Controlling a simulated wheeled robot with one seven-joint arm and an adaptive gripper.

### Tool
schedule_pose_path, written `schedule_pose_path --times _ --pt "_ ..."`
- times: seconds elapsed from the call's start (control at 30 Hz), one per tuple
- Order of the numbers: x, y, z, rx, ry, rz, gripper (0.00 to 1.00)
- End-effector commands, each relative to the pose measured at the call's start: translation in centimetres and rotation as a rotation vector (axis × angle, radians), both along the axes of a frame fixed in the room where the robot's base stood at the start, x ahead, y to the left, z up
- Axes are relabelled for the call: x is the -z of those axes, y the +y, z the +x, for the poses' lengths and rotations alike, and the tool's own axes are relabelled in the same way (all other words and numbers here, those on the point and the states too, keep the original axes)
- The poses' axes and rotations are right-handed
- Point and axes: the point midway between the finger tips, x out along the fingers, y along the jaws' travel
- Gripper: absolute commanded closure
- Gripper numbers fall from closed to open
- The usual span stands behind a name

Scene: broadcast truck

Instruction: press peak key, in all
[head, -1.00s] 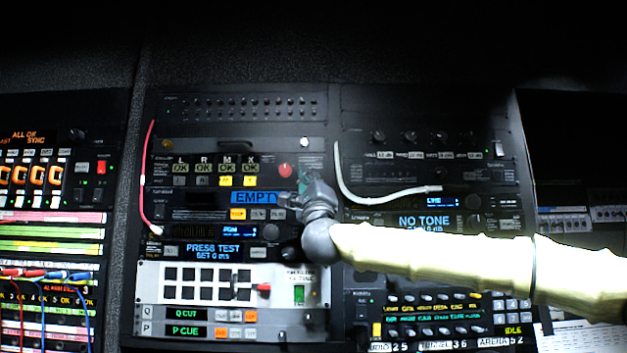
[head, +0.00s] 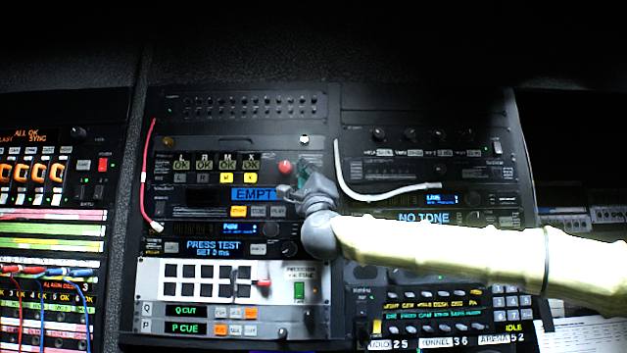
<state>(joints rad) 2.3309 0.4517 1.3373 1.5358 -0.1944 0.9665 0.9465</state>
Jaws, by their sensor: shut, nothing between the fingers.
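My gripper (head: 286,193) is shut and empty, in front of the rack at the right end of the unit with the blue EMPTY display (head: 254,194). Below that display is a row of small keys: a lit orange key (head: 238,211) and two pale keys (head: 260,211) to its right. No label I can read says peak, so I cannot tell which key is the peak key. My gripper covers the right end of this unit. I cannot tell whether its tips touch the panel.
Above is a unit with several OK displays, lit keys and a red knob (head: 285,168). Below is the PRESS TEST display (head: 214,246). A red cable (head: 146,180) hangs at left and a white cable (head: 380,196) at right. My arm crosses the right-hand rack.

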Motion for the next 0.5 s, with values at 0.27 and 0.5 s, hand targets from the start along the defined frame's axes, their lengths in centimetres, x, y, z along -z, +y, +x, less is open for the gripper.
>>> schedule_pose_path --times 0.27,0.5 --pt "0.2 0.0 -2.2 0.000 -0.002 -0.001 1.00" --pt "0.2 -0.1 -3.8 0.001 -0.002 0.000 1.00"
